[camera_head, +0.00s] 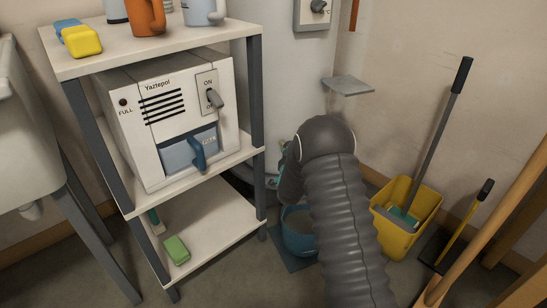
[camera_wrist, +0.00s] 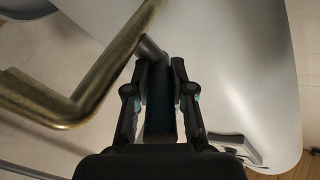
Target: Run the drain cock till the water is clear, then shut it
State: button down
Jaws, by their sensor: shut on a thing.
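In the wrist view my gripper (camera_wrist: 160,70) is shut on a dark handle (camera_wrist: 158,115) between its two fingers. A grey stem (camera_wrist: 150,48) runs from the handle's far end towards a bent brass pipe (camera_wrist: 105,75), so it appears to be the drain cock's lever. The pale tank (camera_wrist: 220,60) lies behind. In the head view my gripper (camera_head: 288,175) is low by the tank (camera_head: 285,60), largely hidden by my arm. A blue bucket (camera_head: 299,240) stands below it with greyish contents partly visible. The cock's outlet and any stream are hidden, so I cannot tell how clear the water is.
A shelf rack (camera_head: 258,100) with a white Yaztepol machine (camera_head: 170,115) stands left of my arm. A yellow mop bucket (camera_head: 410,215) and long handles (camera_head: 445,120) stand to the right. A small grey ledge (camera_head: 347,85) juts out above my wrist.

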jog(key=shift+r+h, duration=0.15)
jog(key=shift+h, duration=0.15)
jog(key=c, duration=1)
grip_release()
jog(key=shift+s, duration=0.2)
jog(key=s+a, duration=0.1)
jog(key=s, duration=1)
jog(key=shift+s+a, duration=0.2)
jog(key=shift+s, duration=0.05)
jog(key=shift+c, duration=0.2)
